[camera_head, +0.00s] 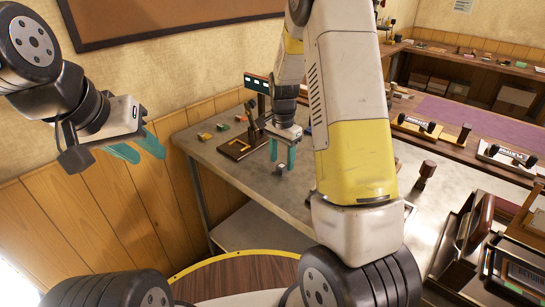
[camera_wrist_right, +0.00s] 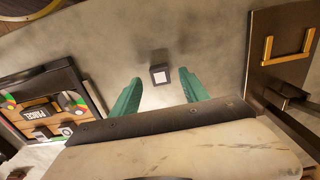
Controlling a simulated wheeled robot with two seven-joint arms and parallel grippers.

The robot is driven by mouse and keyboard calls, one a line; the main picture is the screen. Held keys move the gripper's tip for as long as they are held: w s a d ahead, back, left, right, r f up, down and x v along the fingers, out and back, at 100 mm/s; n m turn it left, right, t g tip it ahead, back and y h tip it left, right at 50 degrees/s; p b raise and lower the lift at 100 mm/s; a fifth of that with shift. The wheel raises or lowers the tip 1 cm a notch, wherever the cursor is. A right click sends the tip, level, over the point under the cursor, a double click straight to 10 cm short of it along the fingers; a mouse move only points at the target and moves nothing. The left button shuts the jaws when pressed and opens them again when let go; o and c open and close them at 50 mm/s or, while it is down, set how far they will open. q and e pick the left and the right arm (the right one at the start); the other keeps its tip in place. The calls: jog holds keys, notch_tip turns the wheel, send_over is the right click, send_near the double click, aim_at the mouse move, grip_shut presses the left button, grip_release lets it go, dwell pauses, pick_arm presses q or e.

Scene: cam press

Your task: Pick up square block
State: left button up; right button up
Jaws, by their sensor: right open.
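The square block (camera_head: 281,169) is small and dark, on the grey worktable.
A wooden press-like fixture (camera_head: 240,147) stands just left of my right gripper. Small coloured pieces (camera_head: 206,136) lie at the table's back left. A dark board with a yellow handle (camera_wrist_right: 288,45) and a framed panel (camera_wrist_right: 45,108) flank the block.

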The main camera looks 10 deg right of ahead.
jog(key=shift+f, duration=0.85)
grip_shut()
jog(key=shift+r, duration=0.15)
